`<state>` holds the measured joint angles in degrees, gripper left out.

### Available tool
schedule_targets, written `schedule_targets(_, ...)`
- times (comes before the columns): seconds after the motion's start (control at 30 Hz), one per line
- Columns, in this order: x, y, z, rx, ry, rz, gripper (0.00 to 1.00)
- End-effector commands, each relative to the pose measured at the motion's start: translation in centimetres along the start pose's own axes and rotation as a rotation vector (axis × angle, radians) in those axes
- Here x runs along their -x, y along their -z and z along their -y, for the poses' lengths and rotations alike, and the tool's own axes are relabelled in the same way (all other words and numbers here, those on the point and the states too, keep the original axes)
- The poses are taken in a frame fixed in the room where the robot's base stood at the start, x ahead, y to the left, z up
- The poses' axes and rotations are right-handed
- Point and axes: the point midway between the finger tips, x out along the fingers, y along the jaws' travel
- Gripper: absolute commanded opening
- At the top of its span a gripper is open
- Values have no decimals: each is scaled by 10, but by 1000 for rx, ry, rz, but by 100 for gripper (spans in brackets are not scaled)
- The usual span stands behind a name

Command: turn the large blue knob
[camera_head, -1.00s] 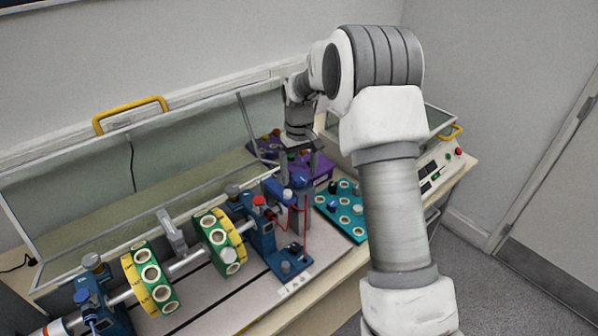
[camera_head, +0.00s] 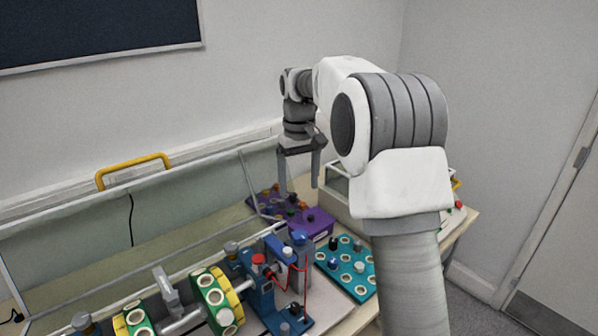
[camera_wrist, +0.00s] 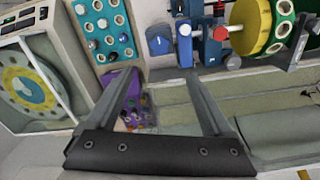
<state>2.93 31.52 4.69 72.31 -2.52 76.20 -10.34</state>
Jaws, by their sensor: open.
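The large blue knob (camera_head: 299,238) sits atop a grey post at the right end of the shaft rig in the head view. In the wrist view the blue knob (camera_wrist: 159,42) shows at upper middle, with a pale line across its face. My gripper (camera_head: 299,186) is open and empty, held above the bench with its fingers pointing down. In the head view its fingertips show higher in the picture than the knob and apart from it. In the wrist view the open fingers (camera_wrist: 152,72) reach up toward the knob.
A purple tray (camera_head: 322,221) lies behind the knob, and a teal tray with round holes (camera_head: 358,284) lies to its right. A red-topped blue stand (camera_head: 258,262) and red cable are close on the left. A clear guard panel (camera_head: 180,222) stands behind.

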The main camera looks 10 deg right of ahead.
Motion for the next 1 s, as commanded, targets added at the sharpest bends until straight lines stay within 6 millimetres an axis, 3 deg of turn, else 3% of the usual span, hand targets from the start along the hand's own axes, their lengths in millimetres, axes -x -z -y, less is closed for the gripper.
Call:
schedule_targets(0.1,17,1,0,0,-1,-2,86)
schedule_targets(0.27,26,0,0,0,0,0,86)
schedule_targets(1.0,28,0,0,0,0,0,86)
